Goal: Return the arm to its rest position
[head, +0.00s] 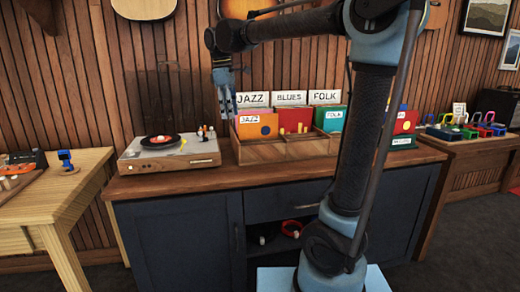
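My arm rises from the front of the view, bends at the top and reaches left. My gripper (227,108) hangs down in front of the wood-panelled wall, at the left end of the record crate (285,150) and to the right of the turntable (168,153). The gripper is small and dark here, and I cannot tell whether its fingers are apart or closed. I see nothing clearly held in it. My upright arm link hides part of the crate's right side.
The dark blue cabinet (180,235) carries the turntable and the crate. It has an open shelf with a red ring (291,228). A wooden bench (50,205) stands at left. A side table (470,148) with several colourful items stands at right. Guitars hang above.

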